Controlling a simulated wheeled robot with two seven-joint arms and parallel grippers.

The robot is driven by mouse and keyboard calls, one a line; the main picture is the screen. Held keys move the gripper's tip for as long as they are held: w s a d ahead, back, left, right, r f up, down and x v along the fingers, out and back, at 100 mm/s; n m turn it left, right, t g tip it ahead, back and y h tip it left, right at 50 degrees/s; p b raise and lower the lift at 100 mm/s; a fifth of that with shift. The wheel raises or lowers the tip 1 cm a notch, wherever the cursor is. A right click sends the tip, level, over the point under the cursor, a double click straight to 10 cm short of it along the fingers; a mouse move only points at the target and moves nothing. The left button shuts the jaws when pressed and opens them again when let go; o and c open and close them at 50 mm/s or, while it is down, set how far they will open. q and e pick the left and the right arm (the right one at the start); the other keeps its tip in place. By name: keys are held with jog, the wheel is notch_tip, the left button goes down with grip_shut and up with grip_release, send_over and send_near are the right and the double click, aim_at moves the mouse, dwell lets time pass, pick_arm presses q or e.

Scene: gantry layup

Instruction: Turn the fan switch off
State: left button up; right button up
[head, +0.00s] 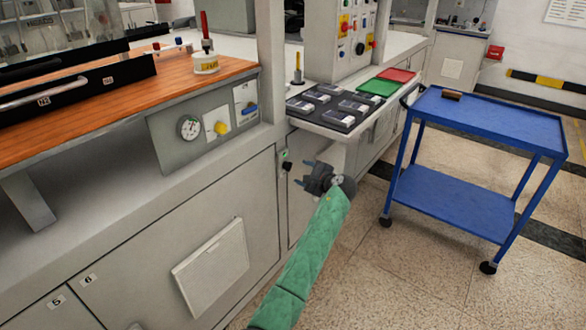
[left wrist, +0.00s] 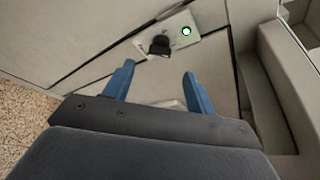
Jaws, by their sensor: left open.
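A black rotary switch (head: 286,166) sits on a small light plate on the grey cabinet front, with a small lit green lamp (head: 284,154) above it. In the left wrist view the black knob (left wrist: 159,45) stands beyond the fingertips and between them, beside the lit lamp (left wrist: 186,31). No fan label is readable on the plate. My left gripper (head: 303,173) is open and empty, just right of the switch in the head view, with its blue fingers (left wrist: 159,72) pointing at the knob. The fingers look apart from the knob. My right gripper is not in view.
A panel with a gauge (head: 190,127), yellow knob (head: 221,128) and blue handle (head: 249,108) is left of the switch. A shelf (head: 325,130) with dark blocks juts out above my gripper. A blue cart (head: 490,120) stands right. The floor (head: 400,270) between is clear.

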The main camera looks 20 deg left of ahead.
aim_at(288, 166)
pick_arm(q)
jog(key=x, duration=0.7)
jog(key=shift+w+a, duration=0.2)
jog(key=shift+a, duration=0.1)
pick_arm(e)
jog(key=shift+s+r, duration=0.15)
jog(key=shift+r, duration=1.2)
pick_arm(q)
jog(key=c, duration=1)
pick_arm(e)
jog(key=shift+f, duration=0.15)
